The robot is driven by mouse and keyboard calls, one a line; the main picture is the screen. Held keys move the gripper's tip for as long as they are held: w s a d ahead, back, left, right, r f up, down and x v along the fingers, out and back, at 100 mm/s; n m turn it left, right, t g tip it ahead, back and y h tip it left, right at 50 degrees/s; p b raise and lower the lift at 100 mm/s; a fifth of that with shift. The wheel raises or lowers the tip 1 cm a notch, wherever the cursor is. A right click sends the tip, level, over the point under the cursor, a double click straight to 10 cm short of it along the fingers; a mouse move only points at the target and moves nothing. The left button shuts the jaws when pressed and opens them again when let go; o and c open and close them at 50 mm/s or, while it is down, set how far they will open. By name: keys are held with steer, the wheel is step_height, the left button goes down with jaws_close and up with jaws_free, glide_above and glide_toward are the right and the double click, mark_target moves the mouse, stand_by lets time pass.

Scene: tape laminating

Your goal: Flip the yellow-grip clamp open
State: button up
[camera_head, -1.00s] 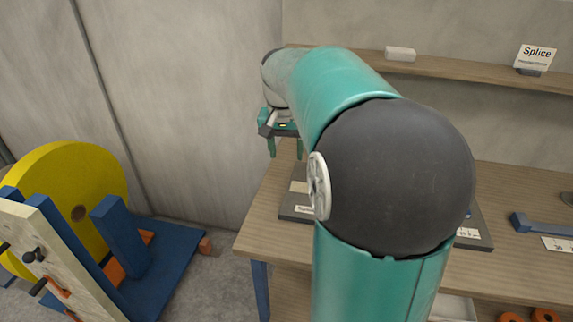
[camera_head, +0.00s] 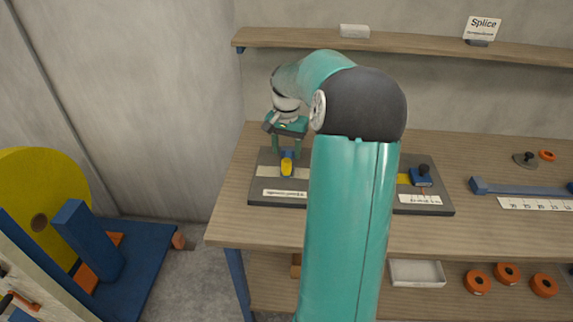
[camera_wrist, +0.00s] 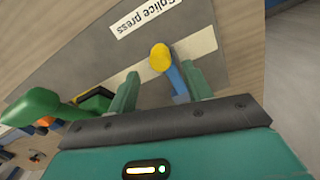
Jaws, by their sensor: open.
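The yellow-grip clamp (camera_head: 287,166) is at the left end of the dark splice press plate (camera_head: 262,200) on the bench. Its yellow grip and blue lever also show in the wrist view (camera_wrist: 161,58). My gripper (camera_head: 287,150) is open, just above the clamp, fingers pointing down. In the wrist view, my gripper (camera_wrist: 165,85) has one green finger on each side of the blue lever; the right finger is close to it, and I cannot tell whether they touch. The yellow grip reaches out past the fingertips. The clamp's base is hidden in the wrist view.
A green-handled part (camera_wrist: 48,105) lies left of my gripper in the wrist view. A blue clamp with a dark knob (camera_head: 422,176) sits on the plate's right part. My arm hides the plate's middle. A shelf (camera_head: 400,43) runs along the wall behind.

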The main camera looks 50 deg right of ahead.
mark_target(287, 160)
step_height(287, 160, down, 6)
steer(key=shift+f, duration=0.2)
jaws_close()
